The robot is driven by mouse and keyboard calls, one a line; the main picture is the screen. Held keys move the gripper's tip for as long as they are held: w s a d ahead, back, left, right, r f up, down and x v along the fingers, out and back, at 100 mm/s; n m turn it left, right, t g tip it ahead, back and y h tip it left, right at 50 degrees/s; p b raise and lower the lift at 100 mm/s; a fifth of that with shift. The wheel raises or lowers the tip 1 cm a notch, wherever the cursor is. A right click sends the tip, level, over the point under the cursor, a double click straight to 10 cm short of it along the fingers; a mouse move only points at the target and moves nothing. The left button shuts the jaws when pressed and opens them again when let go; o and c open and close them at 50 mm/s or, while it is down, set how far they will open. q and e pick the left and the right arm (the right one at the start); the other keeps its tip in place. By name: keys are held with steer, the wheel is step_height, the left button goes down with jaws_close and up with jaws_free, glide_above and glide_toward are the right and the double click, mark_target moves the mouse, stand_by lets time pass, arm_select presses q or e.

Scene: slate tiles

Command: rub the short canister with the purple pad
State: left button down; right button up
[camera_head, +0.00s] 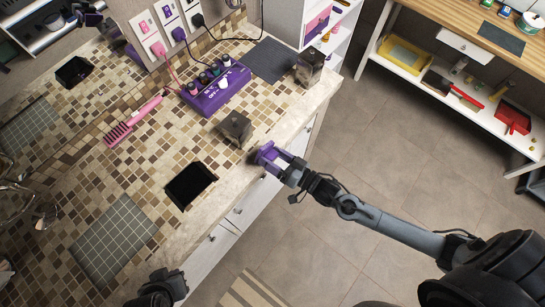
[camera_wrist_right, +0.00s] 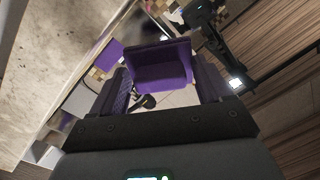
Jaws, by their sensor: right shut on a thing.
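The purple pad (camera_head: 266,153) is held by my right gripper (camera_head: 278,160) at the counter's front edge. In the right wrist view the purple pad (camera_wrist_right: 160,66) sits between the two purple fingers of the gripper (camera_wrist_right: 160,88). A short dark canister (camera_head: 236,128) stands on the tiled counter, just up and left of the pad, with a small gap apparent between them. A taller dark canister (camera_head: 310,67) stands farther back near the counter's corner. My left gripper (camera_head: 160,287) is dark and partly cut off at the bottom edge; its fingers are unclear.
A purple box (camera_head: 217,91) with several small items and a pink comb (camera_head: 132,122) lie behind the short canister. A dark square opening (camera_head: 190,185) and a grey grid mat (camera_head: 113,240) are to the left. A dark mat (camera_head: 271,61) lies near the far end.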

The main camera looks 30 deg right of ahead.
step_height(320, 180, down, 2)
steer(key=shift+b, duration=0.65)
steer(key=shift+w, duration=0.3)
steer(key=shift+b+x, duration=1.35)
steer(key=shift+x, duration=1)
steer(key=shift+w+a, duration=0.25)
steer(key=shift+w, duration=0.15)
steer(key=shift+b+x, duration=0.35)
steer(key=shift+x, duration=0.65)
steer(key=shift+d, duration=0.1)
